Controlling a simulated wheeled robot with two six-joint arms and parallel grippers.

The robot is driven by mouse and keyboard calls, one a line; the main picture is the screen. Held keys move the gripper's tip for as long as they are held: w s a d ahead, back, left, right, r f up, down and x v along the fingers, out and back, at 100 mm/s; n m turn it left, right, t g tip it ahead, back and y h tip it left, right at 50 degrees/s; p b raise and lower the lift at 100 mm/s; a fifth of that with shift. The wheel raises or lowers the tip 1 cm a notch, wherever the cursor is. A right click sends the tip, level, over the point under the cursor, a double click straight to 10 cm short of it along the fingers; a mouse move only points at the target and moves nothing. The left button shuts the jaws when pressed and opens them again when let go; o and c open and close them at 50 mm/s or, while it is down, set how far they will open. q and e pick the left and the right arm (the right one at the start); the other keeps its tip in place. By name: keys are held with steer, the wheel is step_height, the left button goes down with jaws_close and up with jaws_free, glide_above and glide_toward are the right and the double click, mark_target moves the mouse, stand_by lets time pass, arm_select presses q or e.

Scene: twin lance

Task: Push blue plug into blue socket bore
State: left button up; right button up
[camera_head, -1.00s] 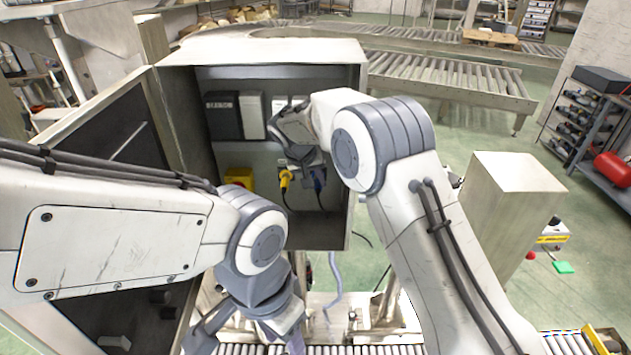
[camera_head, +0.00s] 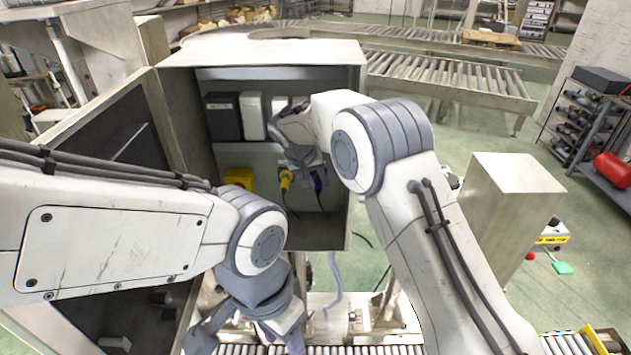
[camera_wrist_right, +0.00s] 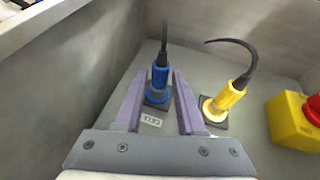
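The blue plug (camera_wrist_right: 160,75) stands in the blue socket (camera_wrist_right: 157,95) in the right wrist view, its dark cable leading away. A pale ring shows at the socket; I cannot tell the exact depth of the plug. My right gripper (camera_wrist_right: 160,76) is open, one finger on each side of the plug, with a visible gap at both sides. In the head view the blue plug (camera_head: 319,182) shows just below my right gripper (camera_head: 307,163), inside the cabinet. My left gripper (camera_head: 283,338) is low at the bottom edge, partly cut off, away from the plug.
A yellow plug (camera_wrist_right: 230,95) sits in its socket beside the blue one. A yellow box with a red button (camera_wrist_right: 297,120) is further right. Cabinet walls (camera_head: 185,130) enclose the panel. A dark box (camera_head: 223,117) and a white box (camera_head: 252,117) are mounted above.

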steer(key=o, duration=0.4)
steer(key=shift+s+a+r+b, duration=0.15)
steer(key=shift+r+b, duration=0.2)
steer(key=b+v, duration=0.3)
steer(key=v, duration=0.6)
steer(key=s+d+f+n+g+y+b, duration=0.1)
steer(key=s+f, duration=0.4)
steer(key=s, duration=0.8)
steer(key=s+d+f+n+g+y+b, duration=0.1)
steer(key=s+d+f+n+g+b, duration=0.1)
steer(key=s, duration=1.1)
steer(key=s+d+f+n+g+y+b, duration=0.1)
steer(key=s+d+f+n+b, duration=0.2)
steer(key=s+f, duration=0.6)
steer(key=shift+s+d+n+g+y+b, duration=0.15)
steer(key=shift+s+d+b, duration=0.15)
steer(key=shift+s+b, duration=0.25)
steer(key=shift+s+d+n+g+y+b, duration=0.1)
steer(key=shift+s+d+b, duration=0.25)
steer(key=shift+s, duration=0.45)
steer(key=shift+s+d+n+g+y+b, duration=0.1)
steer(key=shift+s+d+n+y+b, duration=0.1)
steer(key=shift+s+b, duration=0.4)
